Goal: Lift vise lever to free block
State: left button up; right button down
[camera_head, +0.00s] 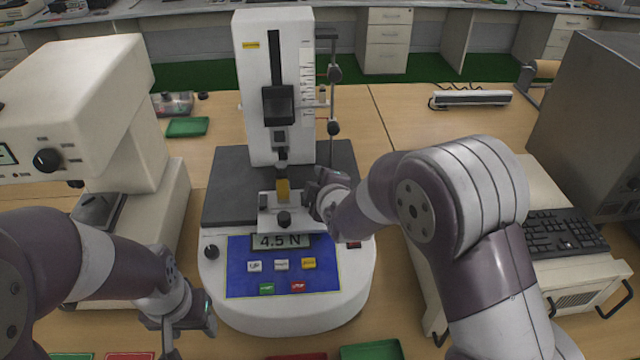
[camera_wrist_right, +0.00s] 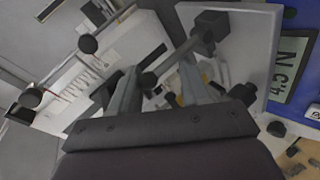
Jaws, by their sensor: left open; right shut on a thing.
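The test machine (camera_head: 272,90) stands in the middle of the head view, and its display reads 4.5 N. A small yellow block (camera_head: 283,190) sits upright in the pale vise (camera_head: 265,222) below the machine's head. My right gripper (camera_head: 322,188) is at the right side of the vise, shut on the vise lever. The fingers hide part of the vise, and the block is mostly hidden there. My left gripper (camera_head: 182,335) is open and empty, low at the left front.
A white instrument (camera_head: 75,90) stands at left. A keyboard (camera_head: 562,232) and a grey box (camera_head: 595,110) are at right. Green and red trays (camera_head: 370,350) lie at the front edge. A small green tray (camera_head: 188,127) lies behind.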

jog(key=shift+s+d+f, duration=0.1)
jog(key=shift+s+f, duration=0.15)
jog(key=shift+f, duration=0.4)
jog(key=c, duration=0.7)
grip_release()
jog(key=shift+o, duration=1.2)
jog(key=shift+w+d, duration=0.1)
jog(key=shift+w+r, duration=0.15)
jog(key=shift+w, duration=0.1)
jog(key=shift+s+r, duration=0.1)
jog(key=shift+r, duration=0.1)
jog(key=v, duration=1.2)
jog(key=shift+s+r, duration=0.2)
jog(key=shift+s, duration=0.05)
